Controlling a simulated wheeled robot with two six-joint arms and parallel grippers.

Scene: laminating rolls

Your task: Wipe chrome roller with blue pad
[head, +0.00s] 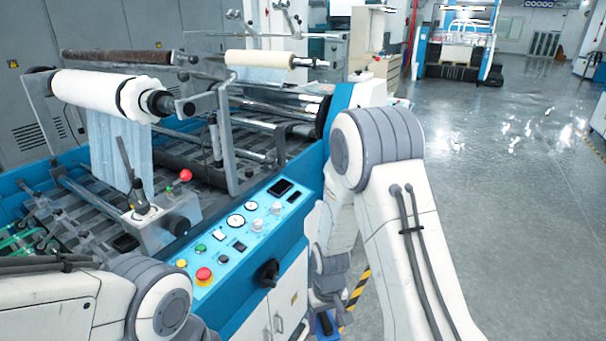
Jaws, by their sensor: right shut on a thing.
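Shiny chrome rollers (290,106) lie across the laminating machine, behind its blue control panel. My right arm reaches over from the right and hangs down in front of the machine. My right gripper (325,308) is low beside the white cabinet front, partly hidden by my own arm. It is shut on a small blue thing, apparently the blue pad (325,322), of which only a part shows. The pad is well below the chrome rollers and apart from them. Of my left arm only links show at the lower left; its gripper is out of view.
A white film roll (95,92) with hanging film and a second roll (258,59) sit above the machine. The control panel (243,228) has knobs, gauges and a red emergency button (204,275). A red-knobbed lever (185,176) sticks up. Open grey floor (500,200) lies right.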

